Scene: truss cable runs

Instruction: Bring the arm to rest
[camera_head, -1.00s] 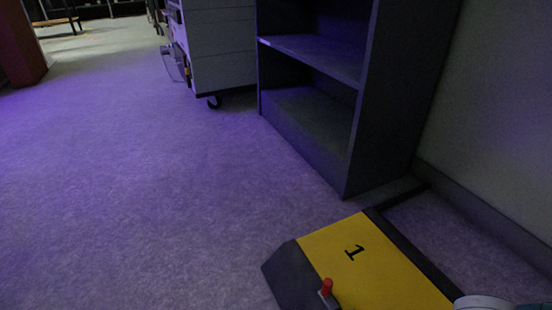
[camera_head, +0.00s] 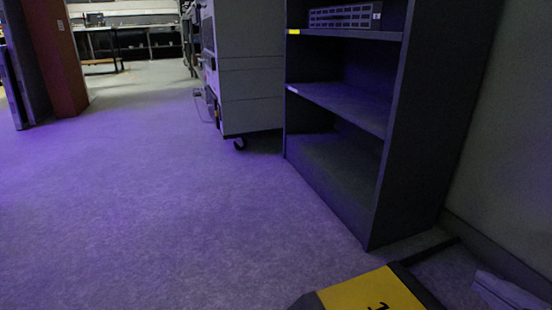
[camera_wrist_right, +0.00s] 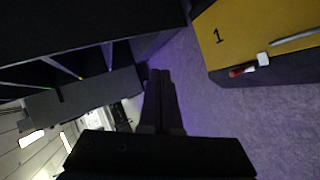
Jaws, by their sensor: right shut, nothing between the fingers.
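My right gripper (camera_wrist_right: 160,76) shows in the right wrist view, its two dark fingers together with nothing between them. It is clear of the objects around it. In the head view only a pale piece, which I take to be part of my right arm, shows at the lower right edge. My left gripper is in neither view. A yellow-topped block with dark sloped sides (camera_head: 365,293), marked 1, lies on the floor at the bottom of the head view. It also shows at the upper right of the right wrist view (camera_wrist_right: 260,28), with a red-tipped white fitting (camera_wrist_right: 242,71) at its edge.
A dark open shelf unit (camera_head: 345,180) stands along the right wall, with a slotted rack device (camera_head: 340,17) on its upper shelf. A grey wheeled cabinet (camera_head: 248,85) stands beyond it. The carpeted floor (camera_head: 150,200) at left is clear. A reddish-brown pillar (camera_head: 57,60) stands far left.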

